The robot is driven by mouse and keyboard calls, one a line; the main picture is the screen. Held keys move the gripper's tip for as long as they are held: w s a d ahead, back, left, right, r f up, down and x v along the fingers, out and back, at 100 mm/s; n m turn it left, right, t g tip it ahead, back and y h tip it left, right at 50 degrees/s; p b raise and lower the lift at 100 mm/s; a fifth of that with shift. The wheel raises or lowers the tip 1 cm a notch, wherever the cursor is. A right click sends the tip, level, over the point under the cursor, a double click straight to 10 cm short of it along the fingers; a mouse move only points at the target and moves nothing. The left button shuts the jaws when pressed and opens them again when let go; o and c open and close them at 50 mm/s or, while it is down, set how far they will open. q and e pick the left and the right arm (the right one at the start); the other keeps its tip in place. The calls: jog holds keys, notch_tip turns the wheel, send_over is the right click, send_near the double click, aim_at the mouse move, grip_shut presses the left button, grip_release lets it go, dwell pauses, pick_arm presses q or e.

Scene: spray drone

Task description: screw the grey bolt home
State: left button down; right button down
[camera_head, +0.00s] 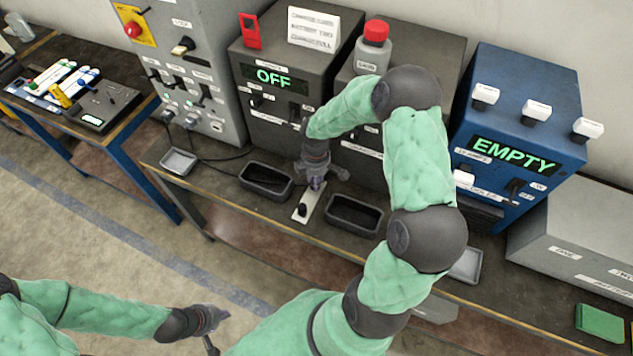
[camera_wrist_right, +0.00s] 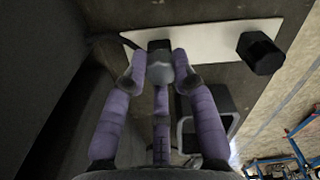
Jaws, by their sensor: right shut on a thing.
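A pale plate (camera_head: 309,202) lies on the bench between two black trays. It also shows in the wrist view (camera_wrist_right: 205,36). A black hexagonal post (camera_wrist_right: 261,53) stands on its right part there; in the head view the post (camera_head: 302,209) is near the plate's front end. My right gripper (camera_head: 317,184) points down over the plate's back end. In the wrist view its purple fingers (camera_wrist_right: 160,72) are shut around the grey bolt (camera_wrist_right: 159,47), which is mostly hidden between them. My left gripper (camera_head: 213,328) hangs empty over the floor, its fingers apart.
A black tray (camera_head: 268,194) stands left of the plate and another (camera_head: 381,215) right of it. Behind are a dark box reading OFF (camera_head: 274,120) and a blue box reading EMPTY (camera_head: 550,185). A grey bottle with a red cap (camera_head: 373,50) stands on a box.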

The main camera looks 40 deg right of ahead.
jog(key=m+b, duration=0.2)
jog(key=m, duration=0.2)
jog(key=shift+f+m+b, duration=0.15)
jog(key=shift+m+b, duration=0.15)
jog(key=shift+m, duration=0.1)
jog(key=m+b, duration=0.2)
jog(key=m, duration=0.3)
jog(key=shift+b, duration=0.3)
jog(key=c, duration=0.9)
grip_release()
jog(key=shift+r, duration=0.2)
notch_tip(320, 180, up, 12)
jog(key=shift+f, duration=0.1)
